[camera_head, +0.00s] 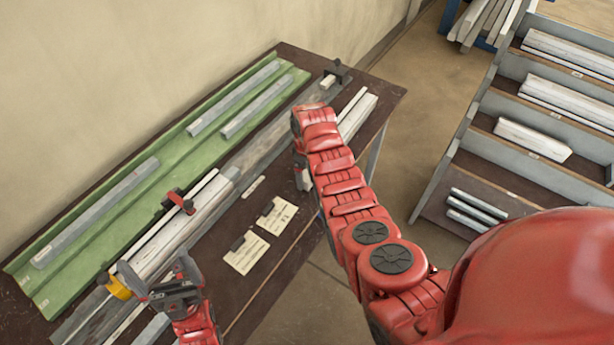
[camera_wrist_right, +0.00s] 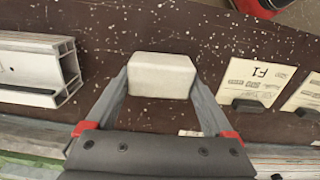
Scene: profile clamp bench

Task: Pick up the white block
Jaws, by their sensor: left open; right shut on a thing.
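The white block (camera_wrist_right: 160,75) sits between the two fingers of my right gripper (camera_wrist_right: 160,88) in the right wrist view. The fingers touch its two sides, and the speckled dark table top lies behind it. I cannot tell whether it rests on the table or is clear of it. In the head view my right arm covers most of this spot; a small pale shape (camera_head: 303,178) shows beside the arm. My left gripper (camera_head: 155,268) is open and empty over the near left part of the bench, close to a yellow clamp part (camera_head: 118,288).
The dark bench (camera_head: 300,240) carries a green tray (camera_head: 105,215) with grey bars, long clamped profiles (camera_head: 195,215) and paper cards (camera_head: 246,254). A white profile (camera_wrist_right: 40,68) lies left of the block in the wrist view. A shelf rack (camera_head: 480,165) with pale bars stands right.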

